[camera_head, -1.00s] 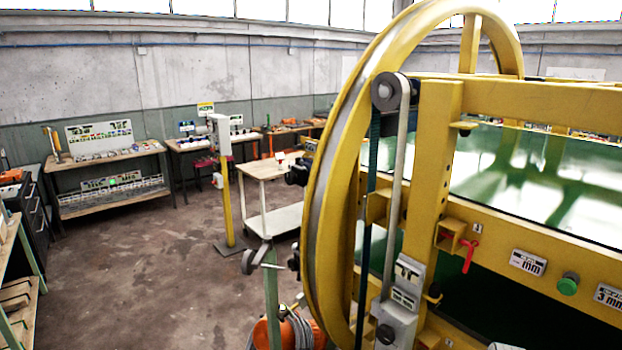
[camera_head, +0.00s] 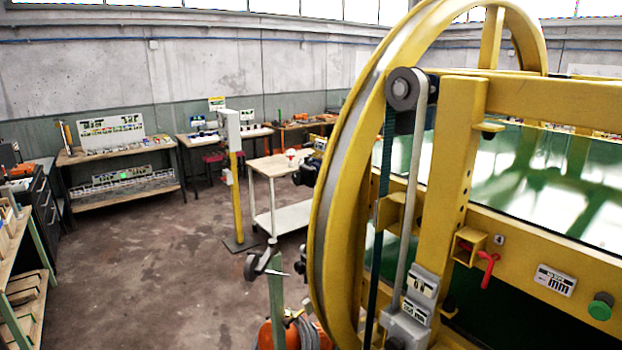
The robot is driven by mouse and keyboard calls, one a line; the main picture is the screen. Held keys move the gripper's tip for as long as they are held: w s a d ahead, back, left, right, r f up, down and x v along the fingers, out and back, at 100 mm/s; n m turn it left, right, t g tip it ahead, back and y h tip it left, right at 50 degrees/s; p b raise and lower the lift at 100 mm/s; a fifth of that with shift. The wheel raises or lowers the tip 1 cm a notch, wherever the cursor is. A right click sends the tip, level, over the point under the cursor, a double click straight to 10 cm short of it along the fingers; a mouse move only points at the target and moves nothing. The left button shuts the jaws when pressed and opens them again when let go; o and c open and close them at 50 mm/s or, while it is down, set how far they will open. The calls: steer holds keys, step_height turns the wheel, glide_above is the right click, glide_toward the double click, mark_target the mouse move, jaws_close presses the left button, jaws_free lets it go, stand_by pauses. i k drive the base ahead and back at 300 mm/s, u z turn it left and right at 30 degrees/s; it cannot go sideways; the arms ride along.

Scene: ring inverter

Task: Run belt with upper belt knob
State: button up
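The large yellow ring machine (camera_head: 458,150) fills the right of the head view. A green, shiny belt surface (camera_head: 500,165) lies inside its frame. A dark pulley (camera_head: 403,88) carries a narrow strap (camera_head: 419,150) at the ring's side. I cannot tell which of these, if any, is the upper belt knob. My gripper is not in view.
A pale cart (camera_head: 280,215) and a yellow post with a grey box (camera_head: 236,180) stand left of the ring. A green stand (camera_head: 277,310) and an orange reel (camera_head: 285,335) are near its base. Shelves (camera_head: 20,260) line the left edge. The brown floor (camera_head: 150,270) between is open.

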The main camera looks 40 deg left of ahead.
mark_target(298, 178)
steer(key=z, duration=0.05)
steer(key=k, duration=0.9)
steer(key=u, duration=1.55)
steer(key=i, duration=0.9)
steer(key=u, duration=0.05)
